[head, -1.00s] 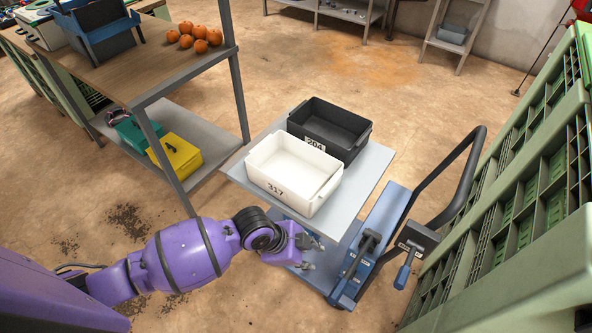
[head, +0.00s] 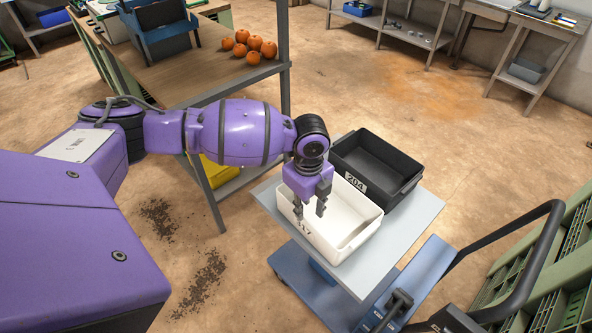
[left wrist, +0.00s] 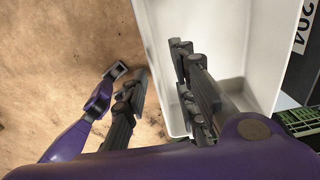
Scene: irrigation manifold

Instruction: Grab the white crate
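The white crate (head: 352,222) stands upright on the grey top of a trolley in the head view, and its inside looks empty. Its number label is partly hidden behind my left gripper (head: 309,213), which points down at the crate's near left wall. In the left wrist view the white crate (left wrist: 222,35) fills the upper middle. My left gripper (left wrist: 158,75) is open there, one finger over the crate's inside and the other outside over the floor, with the wall's edge between them. I cannot tell whether either finger touches the wall. My right gripper is in neither view.
A black crate (head: 378,163) labelled 204 stands right beside the white one. The trolley top (head: 412,215) has bare space at its right, and a dark handle (head: 520,265) rises there. A wooden table (head: 205,75) with orange fruits stands behind my left arm.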

